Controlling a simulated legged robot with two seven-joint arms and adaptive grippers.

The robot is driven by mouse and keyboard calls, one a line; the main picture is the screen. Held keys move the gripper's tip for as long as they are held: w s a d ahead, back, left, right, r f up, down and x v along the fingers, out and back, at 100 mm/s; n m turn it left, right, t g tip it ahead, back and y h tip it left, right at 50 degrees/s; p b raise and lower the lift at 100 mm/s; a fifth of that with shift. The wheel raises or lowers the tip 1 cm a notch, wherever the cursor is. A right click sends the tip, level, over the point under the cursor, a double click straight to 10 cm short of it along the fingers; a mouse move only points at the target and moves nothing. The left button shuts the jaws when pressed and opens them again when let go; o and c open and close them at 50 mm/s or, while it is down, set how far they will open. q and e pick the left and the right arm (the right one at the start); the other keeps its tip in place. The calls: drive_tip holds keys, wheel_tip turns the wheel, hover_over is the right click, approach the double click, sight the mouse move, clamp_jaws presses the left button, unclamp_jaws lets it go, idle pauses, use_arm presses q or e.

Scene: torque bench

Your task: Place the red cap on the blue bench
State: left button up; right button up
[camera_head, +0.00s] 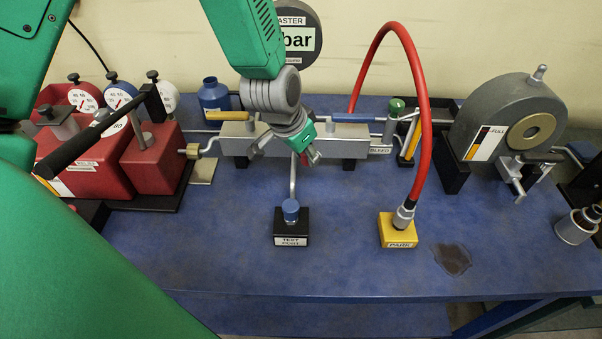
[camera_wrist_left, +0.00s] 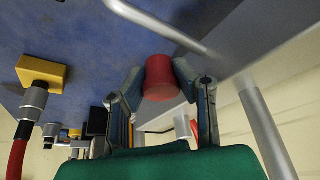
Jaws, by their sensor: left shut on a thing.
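My left gripper (camera_head: 309,156) reaches down from the top in the head view, in front of the grey manifold block. It is shut on the red cap (camera_wrist_left: 160,77), which shows between the two fingers of the left gripper (camera_wrist_left: 161,88) in the wrist view. My right gripper is not in view.
A black test port block (camera_head: 291,238) with a blue top stands below the gripper. A yellow PARK block (camera_head: 398,232) holds a red hose (camera_head: 425,130). A dark stain (camera_head: 452,258) lies right of it. Bare bench lies along the front. Red gauge equipment (camera_head: 150,160) stands left.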

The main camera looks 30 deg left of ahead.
sight(302, 182)
use_arm(q)
drive_tip(key=d+f, duration=0.2)
drive_tip(key=shift+w+f, duration=0.3)
drive_tip(key=shift+f, duration=0.1)
drive_tip(key=shift+a+f, duration=0.2)
drive_tip(key=shift+a, duration=0.1)
drive_tip(key=a+f, duration=0.5)
drive_tip(key=shift+s+a, duration=0.1)
drive_tip(key=shift+s, duration=0.15)
drive_tip(key=shift+f, duration=0.1)
drive_tip(key=shift+c, duration=0.7)
drive_tip(key=d, duration=0.4)
drive_tip(key=shift+w+d, duration=0.25)
drive_tip(key=shift+d, duration=0.05)
drive_tip(key=o, duration=0.6)
drive_tip(key=shift+s+a, duration=0.15)
drive_tip(key=shift+a, duration=0.15)
drive_tip(key=shift+c, duration=0.2)
drive_tip(key=o, duration=0.4)
drive_tip(key=a, duration=0.3)
drive_tip(key=shift+s+f, duration=0.15)
drive_tip(key=shift+f, duration=0.15)
drive_tip(key=shift+s, duration=0.1)
drive_tip(key=shift+d+r, duration=0.1)
drive_tip(key=shift+d, duration=1)
drive_tip(key=shift+a, duration=0.4)
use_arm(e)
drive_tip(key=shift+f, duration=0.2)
